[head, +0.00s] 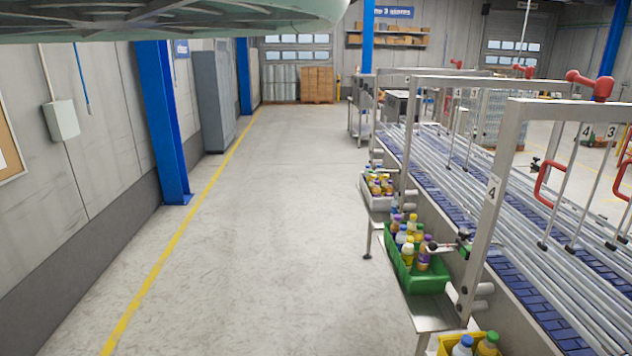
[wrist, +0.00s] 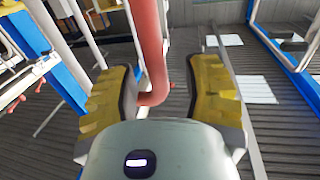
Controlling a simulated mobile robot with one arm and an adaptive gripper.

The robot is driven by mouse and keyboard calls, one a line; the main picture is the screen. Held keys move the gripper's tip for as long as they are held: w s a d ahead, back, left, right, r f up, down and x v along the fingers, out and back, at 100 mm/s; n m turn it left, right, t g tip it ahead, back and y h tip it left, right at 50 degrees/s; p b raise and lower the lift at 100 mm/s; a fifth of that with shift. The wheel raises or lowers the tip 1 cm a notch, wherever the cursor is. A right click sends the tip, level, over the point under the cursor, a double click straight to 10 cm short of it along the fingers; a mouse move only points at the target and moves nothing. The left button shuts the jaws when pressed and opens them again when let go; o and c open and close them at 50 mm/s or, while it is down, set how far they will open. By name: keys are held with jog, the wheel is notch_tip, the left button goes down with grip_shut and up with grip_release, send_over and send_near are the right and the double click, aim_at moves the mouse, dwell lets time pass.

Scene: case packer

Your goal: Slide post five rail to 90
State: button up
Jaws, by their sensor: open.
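In the wrist view my gripper (wrist: 162,72) is open, with yellow pads on both fingers. A red tubular handle (wrist: 151,45) comes down between the fingers and bends near the palm. The fingers are apart from each other on its two sides; I cannot tell whether either touches it. In the head view, a metal frame post (head: 493,190) carries the number 4. Long metal guide rails (head: 455,170) run along the conveyor, and red handles (head: 550,185) hang at the near right. No number five is readable, and my gripper is out of the head view.
A green crate of bottles (head: 418,284) and a white crate (head: 380,203) stand on side shelves; a yellow crate (head: 449,345) shows at the bottom. The blue conveyor belt (head: 525,290) runs into the distance. The floor aisle (head: 250,200) on the left is clear, beside a blue column (head: 163,120).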

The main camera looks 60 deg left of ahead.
jog(key=shift+w+d, duration=0.3)
jog(key=shift+c, duration=0.2)
grip_shut()
dwell(0.3)
